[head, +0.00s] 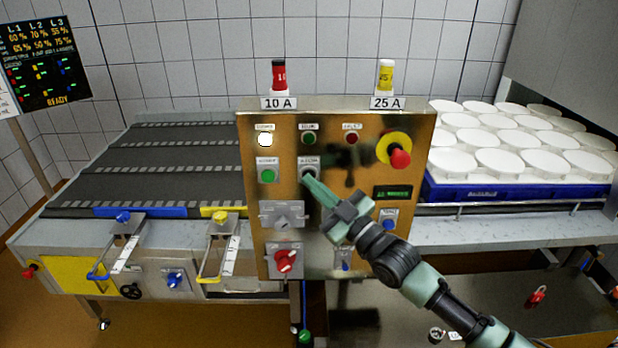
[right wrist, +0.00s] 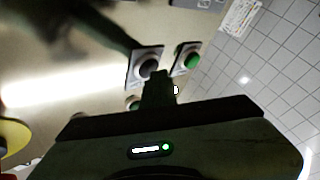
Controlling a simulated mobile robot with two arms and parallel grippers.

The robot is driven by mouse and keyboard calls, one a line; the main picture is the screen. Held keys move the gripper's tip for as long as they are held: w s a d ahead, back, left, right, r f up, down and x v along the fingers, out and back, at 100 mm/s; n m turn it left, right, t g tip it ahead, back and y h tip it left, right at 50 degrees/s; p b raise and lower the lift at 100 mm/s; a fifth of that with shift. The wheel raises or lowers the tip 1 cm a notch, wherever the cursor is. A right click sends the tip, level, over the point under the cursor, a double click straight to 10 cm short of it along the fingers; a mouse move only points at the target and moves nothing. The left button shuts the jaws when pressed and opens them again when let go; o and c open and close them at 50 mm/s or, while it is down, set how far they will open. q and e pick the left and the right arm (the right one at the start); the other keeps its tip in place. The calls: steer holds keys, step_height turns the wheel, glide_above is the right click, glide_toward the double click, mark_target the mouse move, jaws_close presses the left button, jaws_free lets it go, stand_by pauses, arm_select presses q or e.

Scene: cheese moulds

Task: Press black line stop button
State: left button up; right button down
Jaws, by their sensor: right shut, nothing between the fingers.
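The black line stop button (head: 309,172) sits on a grey plate in the upper middle of the control panel (head: 345,220), right of a green button (head: 267,176). My right gripper (head: 309,184) is shut and empty, its fingertips at the lower edge of the black button. In the right wrist view the black button (right wrist: 148,66) shows just beyond the fingertips (right wrist: 158,76), with the green button (right wrist: 191,60) beside it. I cannot tell whether the fingertips touch the black button. My left gripper is not in view.
The panel also carries a red and yellow emergency stop (head: 399,156), a grey selector (head: 283,214) and a red rotary switch (head: 286,261). A dark conveyor (head: 160,165) lies left. White moulds (head: 500,162) in a blue crate (head: 520,192) stand right.

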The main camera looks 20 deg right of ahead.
steer(key=shift+s, duration=0.15)
steer(key=shift+s+a+p, duration=0.25)
steer(key=shift+s+p, duration=0.4)
steer(key=shift+s, duration=0.05)
steer(key=s+p, duration=0.1)
steer(key=s, duration=0.1)
steer(key=s+a+p, duration=0.1)
steer(key=s+p, duration=0.1)
steer(key=shift+s+a, duration=0.2)
steer(key=shift+s, duration=0.2)
steer(key=shift+f, duration=0.1)
